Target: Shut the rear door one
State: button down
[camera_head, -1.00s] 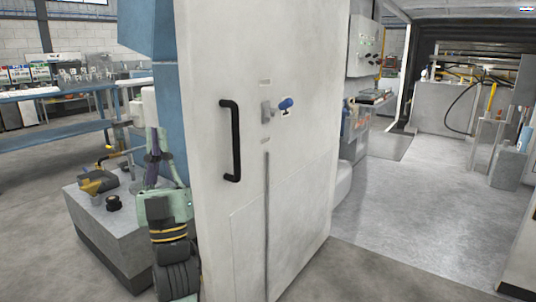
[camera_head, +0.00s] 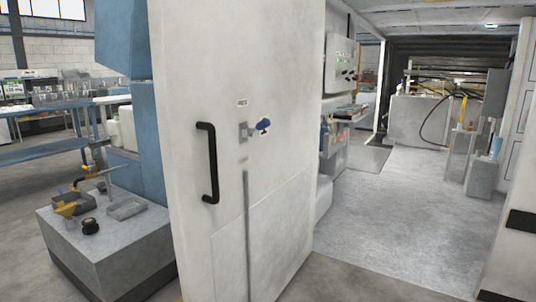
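The white rear door (camera_head: 285,190) stands open in the head view, a tall panel filling the centre-left. It has a black vertical handle (camera_head: 212,165) near its left edge. To the right of the handle is a metal latch with a blue knob (camera_head: 263,125). A dark vertical line runs down the panel below the latch. Right of the door is the open doorway into a room with a grey floor. My gripper is not in this view, so its state and its place relative to the handle are hidden.
A grey block (camera_head: 110,240) with yellow and black parts on it stands left of the door. Blue benches (camera_head: 45,152) are farther back. A white frame (camera_head: 508,190) bounds the right side. The floor (camera_head: 385,215) between door and frame is clear.

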aim_at(242, 206)
jog(key=i+j+z, duration=0.15)
jog(key=j+z, duration=0.15)
jog(key=z, duration=0.2)
jog(key=i+j+z, duration=0.1)
jog(key=j+z, duration=0.2)
jog(key=z, duration=0.2)
jog(key=j+z, duration=0.45)
jog(key=j, duration=1.35)
jog(key=k+j+z, duration=0.15)
jog(key=j, duration=0.45)
jog(key=k+j, duration=0.1)
jog(key=j, duration=1.8)
jog(key=i+j+u, duration=0.1)
jog(key=j+u, duration=0.25)
jog(key=j, duration=0.2)
